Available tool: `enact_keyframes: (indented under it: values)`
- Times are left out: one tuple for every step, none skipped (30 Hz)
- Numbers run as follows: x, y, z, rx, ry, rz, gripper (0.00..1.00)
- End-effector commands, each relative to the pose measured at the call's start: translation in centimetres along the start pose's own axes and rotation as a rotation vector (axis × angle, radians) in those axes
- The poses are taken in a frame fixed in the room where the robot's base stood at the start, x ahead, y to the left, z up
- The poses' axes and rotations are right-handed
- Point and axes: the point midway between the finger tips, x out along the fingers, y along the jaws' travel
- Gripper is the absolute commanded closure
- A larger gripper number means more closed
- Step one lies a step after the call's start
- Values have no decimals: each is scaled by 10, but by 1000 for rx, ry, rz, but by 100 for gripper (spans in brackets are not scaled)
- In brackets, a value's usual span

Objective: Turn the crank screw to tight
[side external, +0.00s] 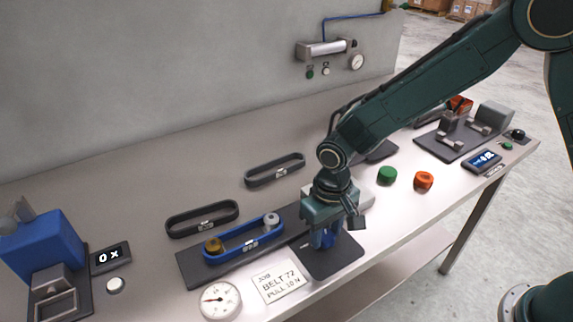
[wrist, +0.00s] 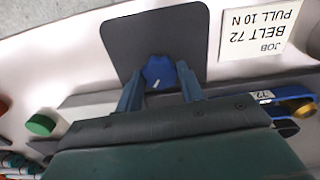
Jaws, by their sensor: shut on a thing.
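A blue knob with a white mark (wrist: 158,72), seemingly the crank screw's handle, stands over a dark plate (wrist: 115,38). My gripper (wrist: 160,68) is shut on it, one finger on each side. In the side view my gripper (side external: 325,238) points down at the right end of the dark rail (side external: 194,272), and the knob is mostly hidden. A blue belt (side external: 240,248) loops around a brass pulley (side external: 214,246) and a grey pulley (side external: 271,221). A dial gauge (side external: 220,301) lies in front. A job card (side external: 278,284) reads BELT 72, PULL 10 N.
Two dark belts (side external: 202,219) (side external: 275,170) lie behind the rail. A green cylinder (side external: 387,175) and an orange one (side external: 423,181) stand right of my gripper. A blue machine (side external: 45,245) is at the left, and a dark fixture plate (side external: 452,145) at the far right.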

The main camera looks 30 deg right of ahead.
Motion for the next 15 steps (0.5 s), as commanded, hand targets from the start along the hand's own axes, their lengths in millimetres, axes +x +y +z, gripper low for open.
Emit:
enact_keyframes:
  values:
    - [0,-1,-1,44,3,-2,85]
    - [0,-1,-1,72,3,-2,85]
    - [0,-1,-1,109,3,-2,85]
    - [0,-1,-1,136,3,-2,85]
    - [0,-1,-1,163,3,-2,85]
    - [0,-1,-1,197,3,-2,85]
    - [0,-1,-1,222,3,-2,85]
    - [0,-1,-1,246,3,-2,85]
    - [0,0,-1,276,3,-2,85]
    - [0,0,-1,296,3,-2,85]
    - [0,0,-1,316,3,-2,85]
    - [0,0,-1,341,4,-2,85]
    - [0,0,-1,358,4,-2,85]
    - [0,0,-1,373,4,-2,85]
    - [0,0,-1,392,4,-2,85]
